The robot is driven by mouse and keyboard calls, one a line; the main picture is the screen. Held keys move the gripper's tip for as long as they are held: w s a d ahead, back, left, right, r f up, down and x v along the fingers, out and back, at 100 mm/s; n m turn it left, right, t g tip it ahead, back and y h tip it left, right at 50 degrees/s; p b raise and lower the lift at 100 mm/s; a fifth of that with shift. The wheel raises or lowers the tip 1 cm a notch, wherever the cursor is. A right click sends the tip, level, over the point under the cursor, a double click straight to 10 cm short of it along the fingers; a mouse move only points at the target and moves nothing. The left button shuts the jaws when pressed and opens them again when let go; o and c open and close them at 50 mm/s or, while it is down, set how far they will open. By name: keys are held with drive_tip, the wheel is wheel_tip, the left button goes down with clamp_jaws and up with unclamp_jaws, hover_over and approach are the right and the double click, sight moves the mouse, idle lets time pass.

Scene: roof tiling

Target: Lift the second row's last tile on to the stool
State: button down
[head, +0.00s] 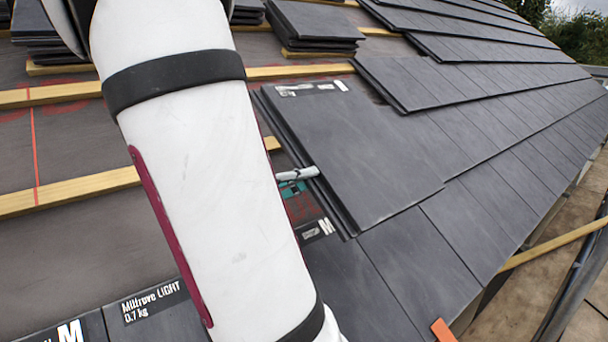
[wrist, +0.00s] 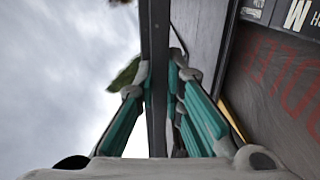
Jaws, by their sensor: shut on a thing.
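The dark grey tile (head: 375,150) has a white printed label on its upper edge and lies over the lower courses in the middle of the head view. In the wrist view, my gripper's teal fingers (wrist: 159,85) are closed on both sides of the tile, seen edge-on as a dark strip (wrist: 155,35). I cannot tell whether the tile touches the tiles below it. No stool shows in either view.
Laid tiles (head: 480,120) cover the roof to the right. A tile stack (head: 312,27) stands at the top, on wooden battens (head: 68,193). Labelled tiles (head: 150,310) lie along the bottom. A wooden pole (head: 555,243) and boards lie beyond the eave at right.

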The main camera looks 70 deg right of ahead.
sight(316, 191)
drive_tip(key=shift+s+a+r+p, duration=0.35)
drive_tip(key=shift+s+a+r, duration=0.15)
drive_tip(key=shift+s, duration=0.3)
drive_tip(key=shift+s+a+r+p, duration=0.35)
drive_tip(key=shift+s+a+r, duration=0.15)
drive_tip(key=shift+s, duration=0.3)
